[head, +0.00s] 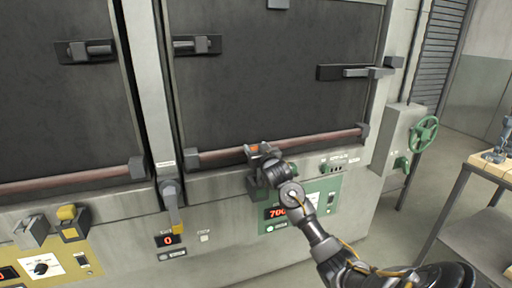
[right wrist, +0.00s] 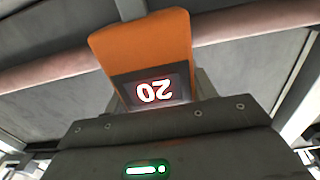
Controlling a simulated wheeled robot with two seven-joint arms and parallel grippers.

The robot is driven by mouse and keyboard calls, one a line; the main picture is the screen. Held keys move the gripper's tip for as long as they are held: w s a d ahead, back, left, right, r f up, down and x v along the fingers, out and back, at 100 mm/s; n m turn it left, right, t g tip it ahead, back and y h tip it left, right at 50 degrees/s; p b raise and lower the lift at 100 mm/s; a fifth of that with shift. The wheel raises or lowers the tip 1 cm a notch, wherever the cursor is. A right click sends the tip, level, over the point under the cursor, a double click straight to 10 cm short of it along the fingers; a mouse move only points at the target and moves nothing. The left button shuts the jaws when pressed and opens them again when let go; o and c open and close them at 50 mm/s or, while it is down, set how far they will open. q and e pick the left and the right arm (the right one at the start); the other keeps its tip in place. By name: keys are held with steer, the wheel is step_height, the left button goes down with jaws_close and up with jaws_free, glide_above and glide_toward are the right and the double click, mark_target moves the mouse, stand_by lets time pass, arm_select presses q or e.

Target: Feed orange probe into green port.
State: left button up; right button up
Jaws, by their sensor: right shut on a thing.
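The orange probe (head: 254,148) is between the fingers of my right gripper (head: 259,148), in front of the rail of the right furnace door. In the right wrist view the probe (right wrist: 140,45) is a broad orange body with a dark display reading 20, upside down. My right gripper is shut on it. A dark green block that looks like the green port (head: 257,188) sits at the upper left of the green panel, below the gripper. My gripper and wrist partly cover this area, so its opening and any contact with the probe are hidden. My left gripper is not in view.
The green panel (head: 325,205) has a red display, partly hidden by my arm. A yellow panel (head: 45,262) with a yellow block (head: 67,212) is at left. A yellow-handled lever (head: 174,215) hangs between the doors. A green handwheel (head: 424,134) and a table (head: 490,168) are at right.

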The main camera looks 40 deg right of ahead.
steer(key=shift+f+b, duration=1.15)
steer(key=shift+f, duration=1.3)
steer(key=o, duration=1.1)
steer(key=shift+o, duration=0.2)
steer(key=shift+f, duration=0.1)
steer(key=shift+s+a+f, duration=0.1)
steer(key=shift+s+a, duration=0.1)
steer(key=shift+s, duration=0.3)
steer(key=b+v, duration=0.2)
steer(key=v, duration=0.7)
steer(key=shift+s, duration=0.35)
steer(key=shift+a, duration=0.1)
